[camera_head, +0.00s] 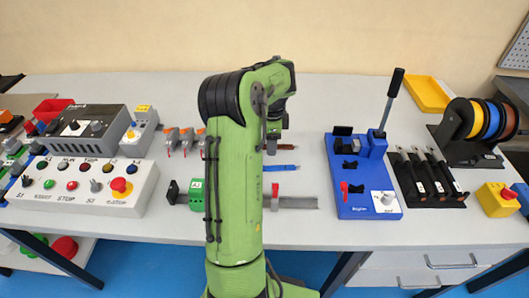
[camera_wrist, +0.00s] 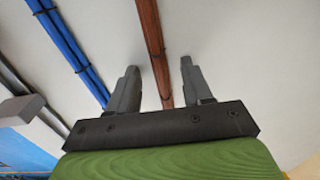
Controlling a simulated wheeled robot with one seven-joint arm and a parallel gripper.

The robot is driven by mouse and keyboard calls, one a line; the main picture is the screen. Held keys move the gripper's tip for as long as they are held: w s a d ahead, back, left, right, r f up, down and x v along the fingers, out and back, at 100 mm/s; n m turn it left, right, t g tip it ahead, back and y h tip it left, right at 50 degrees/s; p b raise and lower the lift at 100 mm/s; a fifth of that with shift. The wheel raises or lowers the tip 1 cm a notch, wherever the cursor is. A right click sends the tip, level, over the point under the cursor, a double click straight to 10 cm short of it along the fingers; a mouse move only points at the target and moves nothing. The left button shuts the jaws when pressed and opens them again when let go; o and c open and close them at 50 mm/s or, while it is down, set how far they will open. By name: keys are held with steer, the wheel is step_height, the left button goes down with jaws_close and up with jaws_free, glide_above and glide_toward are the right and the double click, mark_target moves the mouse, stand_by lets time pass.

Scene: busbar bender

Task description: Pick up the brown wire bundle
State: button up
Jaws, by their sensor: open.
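The brown wire bundle (camera_wrist: 152,38) lies on the grey tabletop in the wrist view. It runs from the top edge down between my two fingers and passes out of sight behind the gripper body. My gripper (camera_wrist: 159,66) is open, with one finger on each side of the bundle and a gap to both. How high the fingers are above the table is hard to tell. In the head view my gripper (camera_head: 272,147) is partly hidden behind my green arm, and only a short brown end of the bundle (camera_head: 285,117) shows.
A blue wire bundle (camera_wrist: 72,45) lies to the left in the wrist view. A grey rail (camera_head: 300,203) lies nearer the front edge. The blue bender (camera_head: 365,205) with its upright black lever stands to the right; a button panel (camera_head: 85,190) stands to the left.

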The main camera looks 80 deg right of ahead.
jaws_close()
stand_by(0.3)
